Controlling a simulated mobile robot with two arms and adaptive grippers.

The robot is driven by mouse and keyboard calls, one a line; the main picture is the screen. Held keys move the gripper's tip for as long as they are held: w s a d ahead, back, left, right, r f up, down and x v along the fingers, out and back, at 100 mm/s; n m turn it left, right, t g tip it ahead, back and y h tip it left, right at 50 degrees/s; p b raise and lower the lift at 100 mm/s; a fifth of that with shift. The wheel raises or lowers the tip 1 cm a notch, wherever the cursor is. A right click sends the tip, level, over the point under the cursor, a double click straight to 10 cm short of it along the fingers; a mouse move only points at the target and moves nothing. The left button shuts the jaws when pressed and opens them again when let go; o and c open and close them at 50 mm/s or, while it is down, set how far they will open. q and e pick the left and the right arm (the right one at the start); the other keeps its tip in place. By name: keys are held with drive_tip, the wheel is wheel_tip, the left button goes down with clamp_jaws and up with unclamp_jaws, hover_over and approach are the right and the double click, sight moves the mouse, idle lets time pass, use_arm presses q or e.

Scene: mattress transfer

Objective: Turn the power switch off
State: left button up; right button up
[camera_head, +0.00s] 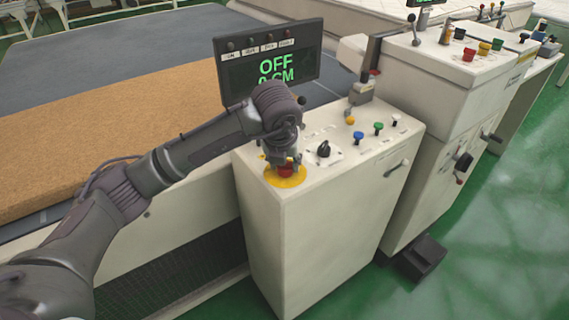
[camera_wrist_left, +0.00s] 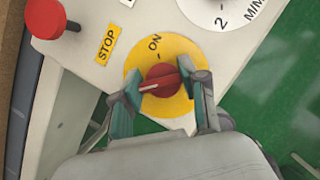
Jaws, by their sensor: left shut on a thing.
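The power switch (camera_head: 286,172) is a red rotary knob on a yellow disc on top of the near control cabinet (camera_head: 300,235). It also shows in the left wrist view (camera_wrist_left: 163,76), with "ON" printed on the disc. The white mark on the knob lies to the left, not in line with "ON". My left gripper (camera_head: 284,158) points down over the knob, shut on it with one finger on each side. The display (camera_head: 270,65) behind it reads "OFF" in green, with a partly covered "0 CM" below. My right gripper is not in view.
A red stop button (camera_wrist_left: 45,18) sits beside the switch by a "STOP" label. A black knob (camera_head: 323,149) and blue, green and white buttons stand to the right on the cabinet. A brown mattress (camera_head: 120,130) lies on the left. Green floor is open at the right.

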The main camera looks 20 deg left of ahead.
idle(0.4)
use_arm(q)
drive_tip(key=o, duration=1.2)
drive_tip(key=shift+c, duration=0.2)
drive_tip(key=shift+r, duration=0.25)
drive_tip(key=v, duration=1.1)
drive_tip(key=shift+r, duration=0.25)
drive_tip(key=shift+s, duration=0.1)
